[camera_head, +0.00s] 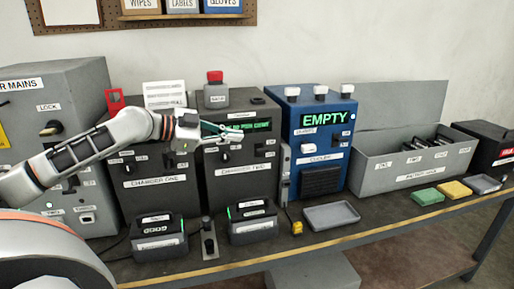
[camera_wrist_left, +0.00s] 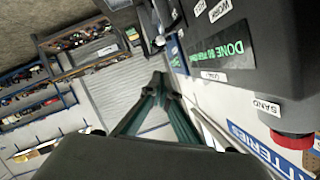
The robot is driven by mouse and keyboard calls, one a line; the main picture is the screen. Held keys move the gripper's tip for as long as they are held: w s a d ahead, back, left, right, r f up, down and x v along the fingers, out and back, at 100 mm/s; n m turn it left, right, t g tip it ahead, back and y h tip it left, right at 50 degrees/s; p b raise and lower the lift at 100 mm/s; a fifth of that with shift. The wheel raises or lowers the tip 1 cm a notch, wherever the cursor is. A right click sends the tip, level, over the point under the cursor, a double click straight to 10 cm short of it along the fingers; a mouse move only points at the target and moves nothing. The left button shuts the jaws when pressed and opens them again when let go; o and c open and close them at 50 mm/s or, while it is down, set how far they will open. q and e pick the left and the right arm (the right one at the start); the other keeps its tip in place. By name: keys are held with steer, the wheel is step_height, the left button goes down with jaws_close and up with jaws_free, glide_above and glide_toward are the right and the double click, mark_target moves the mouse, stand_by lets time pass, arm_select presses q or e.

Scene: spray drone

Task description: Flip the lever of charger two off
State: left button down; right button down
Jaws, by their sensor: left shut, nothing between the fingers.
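Charger two (camera_head: 240,185) is a dark box standing mid-bench, with its name label on the front. A small dark control (camera_head: 225,157) shows on its upper front; I cannot tell for sure that it is the lever or which way it is set. My left gripper (camera_head: 236,134) is shut and empty in front of the charger's green-lit display, partly covering it. In the left wrist view the green fingers (camera_wrist_left: 160,78) are closed together, beside a dark housing with a green display (camera_wrist_left: 222,50). My right gripper is not in view.
Charger one (camera_head: 150,190) stands to the left, partly behind my left arm. A blue unit reading EMPTY (camera_head: 322,119) stands to the right. A grey box with a red button (camera_head: 215,78) sits on top. Two battery packs (camera_head: 160,238) (camera_head: 252,222) and a grey tray (camera_head: 331,216) lie in front.

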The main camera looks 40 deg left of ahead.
arm_select(q)
steer(key=shift+a+x, duration=0.2)
steer(key=shift+x, duration=0.9)
steer(key=p, duration=0.2)
glide_above(259, 150)
steer(key=s+d, duration=0.2)
steer(key=s, duration=0.1)
steer(key=f, duration=0.2)
steer(key=shift+w+a+f, duration=0.3)
steer(key=shift+f, duration=0.3)
steer(key=shift+w+a+f, duration=0.25)
steer(key=shift+a+f, duration=0.05)
steer(key=shift+f, duration=0.3)
steer(key=shift+w+a+f, duration=0.3)
steer(key=shift+f, duration=0.3)
